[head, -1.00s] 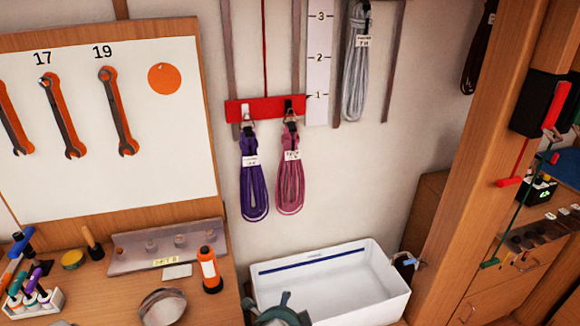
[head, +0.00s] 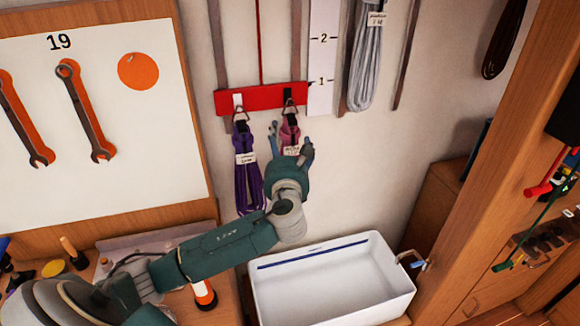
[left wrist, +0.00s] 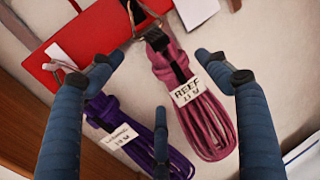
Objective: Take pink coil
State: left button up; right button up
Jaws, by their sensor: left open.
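The pink coil (head: 289,134) hangs from a hook on the red rail (head: 262,99), mostly hidden behind my left gripper in the head view. In the left wrist view the pink coil (left wrist: 205,118) shows whole, with a black strap at its top and a white tag reading "REEF". My left gripper (head: 291,146) is open and empty in front of it. In the left wrist view its blue fingers (left wrist: 165,75) are spread, with the coil's upper part between the two upper fingers; I cannot tell any contact. My right gripper is not in view.
A purple coil (head: 247,180) hangs close on the left of the pink one. A grey coil (head: 366,60) hangs at the upper right. A white bin (head: 330,285) stands below, with a wooden post (head: 490,170) to its right.

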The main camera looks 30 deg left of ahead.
aim_at(286, 137)
pick_arm(q)
jog(key=shift+f+x, duration=0.2)
jog(key=shift+x, duration=0.8)
jog(key=p+x, duration=0.2)
jog(key=x, duration=0.2)
jog(key=shift+w+a+f, duration=0.1)
jog(key=shift+a, duration=0.05)
jog(key=shift+w+a, duration=0.1)
jog(key=shift+w, duration=0.1)
jog(key=shift+w+f, duration=0.15)
jog(key=shift+a, duration=0.1)
jog(key=shift+c, duration=0.2)
jog(key=c, duration=1.8)
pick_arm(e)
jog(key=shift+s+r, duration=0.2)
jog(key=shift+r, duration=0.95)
